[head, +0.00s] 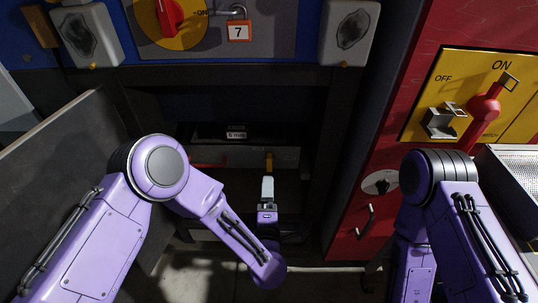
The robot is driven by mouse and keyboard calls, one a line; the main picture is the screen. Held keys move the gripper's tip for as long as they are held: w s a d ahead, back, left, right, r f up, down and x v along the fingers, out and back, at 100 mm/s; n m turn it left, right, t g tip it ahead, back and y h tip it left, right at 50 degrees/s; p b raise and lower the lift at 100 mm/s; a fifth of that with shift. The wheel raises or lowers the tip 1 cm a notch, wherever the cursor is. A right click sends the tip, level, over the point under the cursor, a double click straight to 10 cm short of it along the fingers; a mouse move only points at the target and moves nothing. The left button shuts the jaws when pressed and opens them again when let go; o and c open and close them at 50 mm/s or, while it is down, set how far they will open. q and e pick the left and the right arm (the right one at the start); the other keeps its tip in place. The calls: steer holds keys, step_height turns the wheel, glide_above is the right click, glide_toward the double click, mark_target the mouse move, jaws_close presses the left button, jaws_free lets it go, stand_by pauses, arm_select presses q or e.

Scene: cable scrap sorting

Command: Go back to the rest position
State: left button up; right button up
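My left arm is purple and reaches in from the left, bending low in the middle of the head view. My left gripper (268,180) points away from me, low in front of the dark recess of the cabinet. My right gripper is out of view.
A shelf with a small white label (236,134) lies inside the recess. At right is a red cabinet (347,185) with a yellow ON/OFF panel (425,75). A grey panel (50,165) stands at left.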

arm_select(q)
steer(key=s+a+f+m+g+h, duration=0.1)
steer(key=s+f+m+g+h, duration=0.25)
steer(key=f+m, duration=0.35)
steer(key=s+a+f+m+g+y, duration=0.2)
steer(key=s+a+f+g, duration=0.2)
steer(key=s+a+f, duration=0.35)
steer(key=s+a+f+m+g+y, duration=0.2)
steer(key=s+a+f+m+g, duration=0.15)
steer(key=s+a, duration=0.6)
steer(key=s+a+g+y, duration=0.35)
steer(key=s+a, duration=0.45)
steer(key=a, duration=0.3)
step_height(320, 180, up, 13)
steer(key=n+p, duration=0.1)
steer(key=p, duration=1.3)
steer(key=shift+r+h, duration=0.2)
steer(key=shift+h, duration=0.1)
steer(key=shift+s+a, duration=0.1)
